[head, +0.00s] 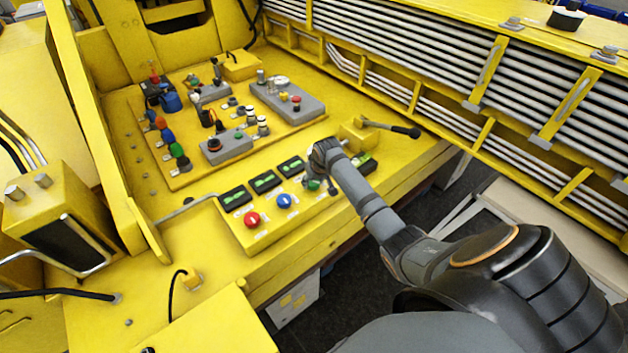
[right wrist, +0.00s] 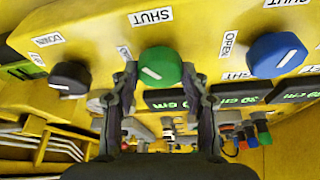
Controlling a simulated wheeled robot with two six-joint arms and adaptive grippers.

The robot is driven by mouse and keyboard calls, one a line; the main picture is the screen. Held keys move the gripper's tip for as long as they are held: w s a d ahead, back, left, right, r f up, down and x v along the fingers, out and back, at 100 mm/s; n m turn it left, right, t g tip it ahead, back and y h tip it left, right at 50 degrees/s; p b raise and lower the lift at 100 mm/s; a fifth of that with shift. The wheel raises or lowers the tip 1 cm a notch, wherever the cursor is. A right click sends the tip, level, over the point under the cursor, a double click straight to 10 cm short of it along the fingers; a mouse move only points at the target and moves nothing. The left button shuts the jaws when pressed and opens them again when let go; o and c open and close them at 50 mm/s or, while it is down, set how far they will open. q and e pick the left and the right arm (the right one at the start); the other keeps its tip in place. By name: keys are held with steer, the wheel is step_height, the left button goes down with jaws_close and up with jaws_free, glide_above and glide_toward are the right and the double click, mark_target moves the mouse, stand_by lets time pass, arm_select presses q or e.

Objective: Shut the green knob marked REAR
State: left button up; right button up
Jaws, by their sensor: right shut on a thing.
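The green knob (head: 313,185) sits on the yellow panel in the head view, partly covered by my right gripper (head: 319,178). In the right wrist view the green knob (right wrist: 160,66) lies between the two fingers of the right gripper (right wrist: 159,72), which is shut on it. A short white line shows on the knob's face, slanted. A SHUT label (right wrist: 151,17) is beside the knob and an OPEN label (right wrist: 229,43) is off to its right. The word REAR cannot be read in either view. My left gripper is not in view.
A blue knob (head: 284,201) and a red knob (head: 252,219) stand in the same row, left of the green one. A black knob (right wrist: 70,78) is on its other side. Small green displays (head: 264,182) line the row. A black-handled lever (head: 392,128) stands close behind.

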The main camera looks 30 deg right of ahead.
steer(key=m+h, duration=0.1)
steer(key=m, duration=0.2)
steer(key=m+g+h, duration=0.1)
steer(key=m, duration=0.2)
steer(key=shift+w+a+r, duration=0.15)
steer(key=shift+w, duration=0.05)
steer(key=shift+m, duration=0.3)
stand_by(0.3)
steer(key=o, duration=1.2)
steer(key=shift+c, duration=0.2)
steer(key=shift+s, duration=0.1)
steer(key=v, duration=1.1)
steer(key=shift+a+r, duration=0.35)
